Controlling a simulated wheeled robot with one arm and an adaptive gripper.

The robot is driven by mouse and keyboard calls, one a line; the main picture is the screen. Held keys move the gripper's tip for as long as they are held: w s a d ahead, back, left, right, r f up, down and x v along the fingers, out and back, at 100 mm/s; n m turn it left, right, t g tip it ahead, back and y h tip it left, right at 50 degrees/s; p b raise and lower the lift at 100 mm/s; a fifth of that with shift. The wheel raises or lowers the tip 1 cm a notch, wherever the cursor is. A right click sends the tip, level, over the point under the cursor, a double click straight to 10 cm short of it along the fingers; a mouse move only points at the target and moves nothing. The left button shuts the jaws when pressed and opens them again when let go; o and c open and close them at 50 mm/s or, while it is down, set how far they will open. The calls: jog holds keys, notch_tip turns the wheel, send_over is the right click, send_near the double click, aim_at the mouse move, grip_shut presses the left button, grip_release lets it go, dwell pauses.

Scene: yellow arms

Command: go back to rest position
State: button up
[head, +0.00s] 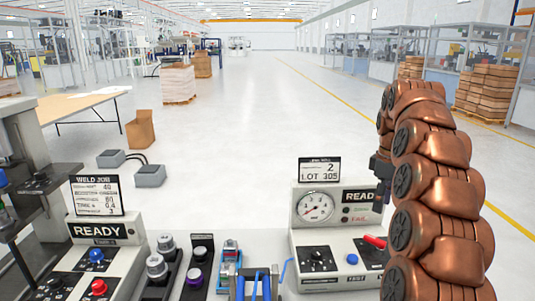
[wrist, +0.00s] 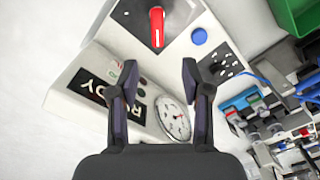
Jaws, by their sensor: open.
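My gripper (wrist: 160,85) is open and empty in the wrist view. Its two dark fingers are apart, with the test unit (wrist: 95,65) below them. In the head view my copper-coloured arm rises at the right, and only a dark part of my gripper (head: 380,167) shows beside it, partly hidden by the arm. The test unit (head: 305,245) stands at the front, with a round gauge (head: 315,208), a READY display (head: 358,196), a blue button (head: 352,258) and a red lever (head: 374,242). The lever (wrist: 157,27) also shows in the wrist view. Nothing is between the fingers.
The weld job unit (head: 100,255) stands at the front left. Metal cylinders (head: 157,265) and a blue fixture (head: 258,283) sit between the units. A green bin (wrist: 295,15) shows at the wrist view's corner. Beyond lies open floor (head: 250,120) with a cardboard box (head: 140,130).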

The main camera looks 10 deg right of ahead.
jog(key=s+a+m, duration=0.3)
jog(key=s+a, duration=1.2)
jog(key=s, duration=0.1)
jog(key=s+a+f+m, duration=0.1)
jog(key=s+f, duration=0.2)
jog(key=s, duration=0.4)
jog(key=s+a+f+m+g, duration=0.1)
jog(key=s+f, duration=0.3)
jog(key=s, duration=0.4)
jog(key=s+a+f+m+p, duration=0.1)
jog(key=s+a+f+m, duration=0.2)
jog(key=s, duration=0.5)
jog(key=shift+a+f+g, duration=0.2)
jog(key=shift+f+g, duration=0.2)
